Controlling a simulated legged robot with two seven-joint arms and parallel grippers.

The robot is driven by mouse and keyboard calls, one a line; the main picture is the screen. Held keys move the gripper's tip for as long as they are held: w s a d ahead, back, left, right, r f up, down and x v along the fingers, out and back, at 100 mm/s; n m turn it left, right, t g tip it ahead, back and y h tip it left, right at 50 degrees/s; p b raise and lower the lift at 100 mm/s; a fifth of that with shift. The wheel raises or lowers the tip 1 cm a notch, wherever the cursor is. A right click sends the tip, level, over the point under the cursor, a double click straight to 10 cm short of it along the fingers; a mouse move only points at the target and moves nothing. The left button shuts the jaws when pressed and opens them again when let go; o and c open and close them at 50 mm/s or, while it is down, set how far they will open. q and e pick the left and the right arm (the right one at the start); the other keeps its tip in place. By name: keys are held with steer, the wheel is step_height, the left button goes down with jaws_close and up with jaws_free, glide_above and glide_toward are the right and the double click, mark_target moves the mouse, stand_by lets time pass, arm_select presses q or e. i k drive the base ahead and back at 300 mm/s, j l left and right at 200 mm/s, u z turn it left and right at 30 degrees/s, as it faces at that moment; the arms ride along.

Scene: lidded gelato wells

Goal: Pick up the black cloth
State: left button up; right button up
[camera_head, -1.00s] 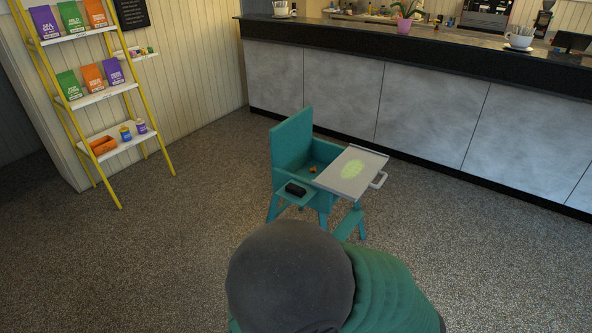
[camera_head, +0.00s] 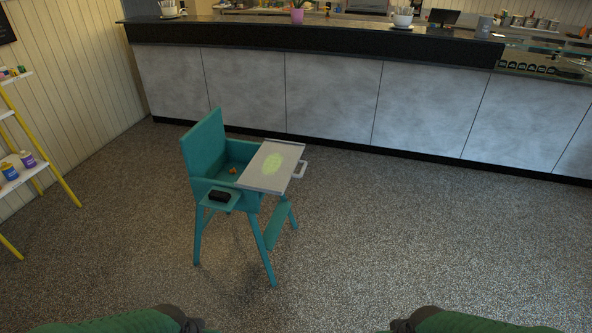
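A small, folded-looking black thing (camera_head: 219,196), which I take to be the black cloth, lies on the teal side ledge (camera_head: 232,205) of a teal high chair (camera_head: 205,146). It is small in view and its weave cannot be made out. At the bottom edge of the head view, green and dark parts of my arms show at left and right. No gripper fingers show, and nothing of mine is near the chair.
The chair carries a grey tray (camera_head: 287,150) with a yellow-green smear and a small orange bit (camera_head: 233,171) on its seat. A long grey-panelled counter (camera_head: 330,98) runs behind. A yellow ladder shelf (camera_head: 62,186) stands at left. The floor (camera_head: 400,230) around the chair is clear.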

mark_target(222, 197)
steer(key=z, duration=0.45)
steer(key=i+j+z, duration=0.2)
steer(key=j+z, duration=0.3)
steer(key=i+j+z, duration=0.1)
steer(key=j+z, duration=0.85)
steer(key=j, duration=0.9)
steer(key=k+j+z, duration=0.15)
steer(key=j, duration=1.35)
steer(key=k+j+z, duration=0.1)
steer(key=j, duration=0.65)
